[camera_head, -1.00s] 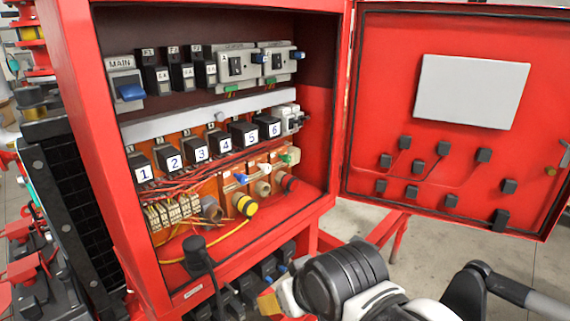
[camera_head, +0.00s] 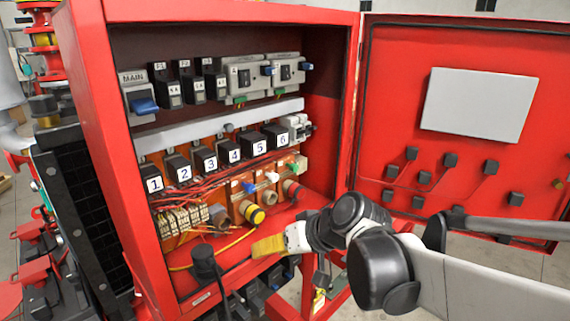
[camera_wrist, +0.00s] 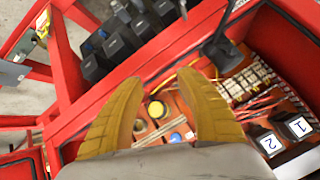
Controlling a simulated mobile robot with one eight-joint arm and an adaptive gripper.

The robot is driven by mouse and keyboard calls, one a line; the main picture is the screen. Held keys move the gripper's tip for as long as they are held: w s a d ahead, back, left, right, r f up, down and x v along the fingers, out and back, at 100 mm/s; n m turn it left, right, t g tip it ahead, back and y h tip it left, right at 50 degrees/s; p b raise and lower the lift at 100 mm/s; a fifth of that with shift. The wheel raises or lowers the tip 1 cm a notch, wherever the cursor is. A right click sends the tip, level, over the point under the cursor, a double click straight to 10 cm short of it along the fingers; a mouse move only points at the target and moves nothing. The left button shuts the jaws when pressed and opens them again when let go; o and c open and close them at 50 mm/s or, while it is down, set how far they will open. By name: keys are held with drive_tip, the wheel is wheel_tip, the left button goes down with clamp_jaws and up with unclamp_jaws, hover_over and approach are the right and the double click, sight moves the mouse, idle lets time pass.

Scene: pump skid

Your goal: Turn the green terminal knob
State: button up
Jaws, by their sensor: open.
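The green terminal knob (camera_head: 292,168) is small and sits at the right end of a row of small knobs low inside the red cabinet. A blue knob (camera_head: 271,177) and a white knob (camera_head: 248,187) are to its left. My gripper (camera_head: 268,246) has yellow fingers and is at the cabinet's lower front edge, below and in front of the knobs, touching none that I can see. In the wrist view my gripper (camera_wrist: 157,82) is open and empty, with a yellow-capped fitting (camera_wrist: 157,109) and the blue knob (camera_wrist: 175,138) showing between its fingers. I cannot make out the green knob there.
Numbered black relays (camera_head: 206,160) and red wires lie above the knobs. The open red door (camera_head: 400,100) is on the right. The cabinet's side walls and front sill (camera_head: 225,285) bound the opening.

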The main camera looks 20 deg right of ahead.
sight(297, 168)
drive_tip(key=w+d+r+t, duration=0.1)
drive_tip(key=w+d, duration=0.2)
drive_tip(key=w+d+r+t+y+p, duration=0.1)
drive_tip(key=w+d+r, duration=0.1)
drive_tip(key=w+d, duration=0.1)
drive_tip(key=w+d+r+t+y, duration=0.1)
drive_tip(key=w+d+t, duration=0.1)
drive_tip(key=w+d, duration=0.1)
drive_tip(key=shift+d+r+p, duration=0.2)
drive_tip(key=shift+d+p, duration=0.1)
drive_tip(key=w+d+r+t, duration=0.2)
drive_tip(key=d+r+t, duration=0.15)
drive_tip(key=d, duration=0.65)
drive_tip(key=shift+m+t+y, duration=0.3)
drive_tip(key=shift+t, duration=0.05)
drive_tip(key=x, duration=1)
drive_tip(key=shift+w+a+f+b, duration=0.1)
drive_tip(key=shift+w+f+b, duration=0.05)
drive_tip(key=shift+f+b, duration=0.2)
drive_tip(key=shift+c, duration=0.2)
clamp_jaws()
